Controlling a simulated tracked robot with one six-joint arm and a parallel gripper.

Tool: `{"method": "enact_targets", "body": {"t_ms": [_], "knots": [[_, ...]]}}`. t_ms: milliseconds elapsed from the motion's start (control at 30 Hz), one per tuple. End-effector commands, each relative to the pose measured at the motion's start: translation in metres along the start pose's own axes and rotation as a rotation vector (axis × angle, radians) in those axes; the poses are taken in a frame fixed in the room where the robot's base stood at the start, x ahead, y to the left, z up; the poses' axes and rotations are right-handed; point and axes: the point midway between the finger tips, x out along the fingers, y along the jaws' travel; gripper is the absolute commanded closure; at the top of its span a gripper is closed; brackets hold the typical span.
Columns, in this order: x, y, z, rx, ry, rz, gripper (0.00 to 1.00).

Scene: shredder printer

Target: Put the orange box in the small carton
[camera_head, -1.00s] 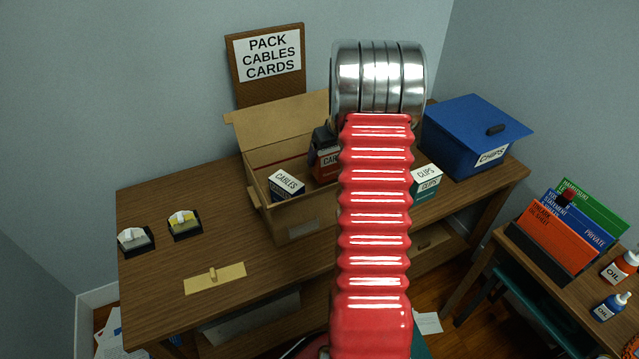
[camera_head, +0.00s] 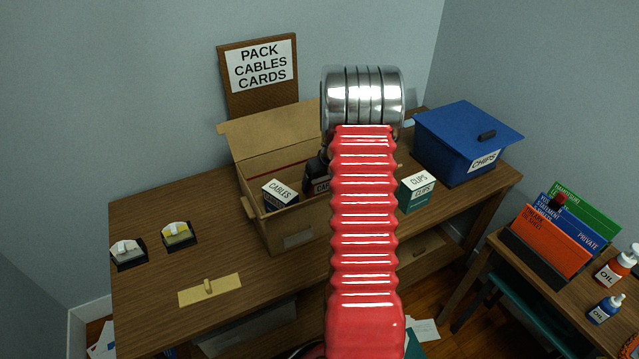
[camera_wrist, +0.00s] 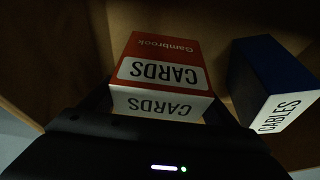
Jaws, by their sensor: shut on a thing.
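The small carton (camera_head: 300,237) stands open on the desk, its back flap up. My gripper (camera_wrist: 165,112) is shut on the orange box (camera_wrist: 165,65), labelled CARDS, in the wrist view. The box shows inside the carton's walls, beside the dark blue CABLES box (camera_wrist: 268,85). In the head view the CABLES box (camera_head: 280,194) sits in the carton's left part.
A teal and white CLIPS box (camera_head: 416,191) stands right of the carton. A blue CHIPS bin (camera_head: 468,142) is at the back right. Two tape dispensers (camera_head: 178,234) and a tan plate (camera_head: 209,290) lie on the left. The desk (camera_head: 150,205) has free room there.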

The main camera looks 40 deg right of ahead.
Motion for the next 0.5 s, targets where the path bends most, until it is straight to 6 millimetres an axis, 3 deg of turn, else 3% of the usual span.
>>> {"method": "enact_targets", "body": {"t_ms": [333,367,500], "knots": [[0.0018,0.0002,0.0005,-0.001,0.001,0.0,0.44],[0.0022,0.0001,0.0008,-0.001,0.0,0.0,0.17],[0.0019,0.0001,0.0007,-0.001,0.001,0.0,0.08]]}}
